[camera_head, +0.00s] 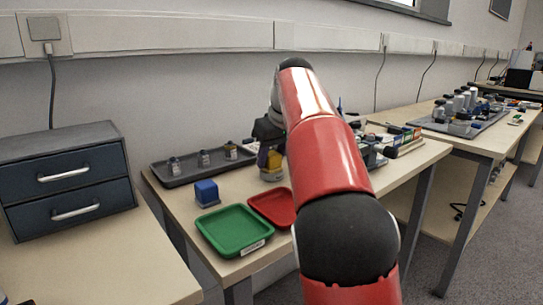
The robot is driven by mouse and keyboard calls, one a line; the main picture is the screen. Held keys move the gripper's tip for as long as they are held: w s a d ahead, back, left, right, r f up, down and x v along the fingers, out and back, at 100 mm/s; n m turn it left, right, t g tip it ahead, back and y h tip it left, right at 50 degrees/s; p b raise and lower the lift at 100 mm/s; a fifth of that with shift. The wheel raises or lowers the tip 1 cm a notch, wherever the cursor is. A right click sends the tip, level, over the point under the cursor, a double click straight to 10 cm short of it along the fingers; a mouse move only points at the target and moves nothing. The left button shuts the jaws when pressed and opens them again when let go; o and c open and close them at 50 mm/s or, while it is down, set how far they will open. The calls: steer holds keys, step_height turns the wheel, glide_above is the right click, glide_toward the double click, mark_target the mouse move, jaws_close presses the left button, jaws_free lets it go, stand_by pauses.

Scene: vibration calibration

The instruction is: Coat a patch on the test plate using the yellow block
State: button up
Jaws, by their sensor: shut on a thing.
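My red arm reaches across the near table, and my dark gripper (268,141) is at the middle of that table. It is shut on the yellow block (274,161), which is partly hidden by the gripper. A small light base (272,176) shows directly under the yellow block; I cannot tell whether they touch. I cannot clearly pick out the test plate; part of the table is hidden behind my arm.
A blue block (206,191) stands on the left of the table. A green tray (235,231) and a red tray (256,197) lie in front. A dark tray (181,178) with small items is behind. Drawers (65,180) stand left; another table (484,143) stands right.

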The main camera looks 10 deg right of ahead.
mark_target(271, 154)
steer(key=shift+f, duration=0.15)
step_height(271, 154, up, 7)
steer(key=p, duration=0.8)
stand_by(0.6)
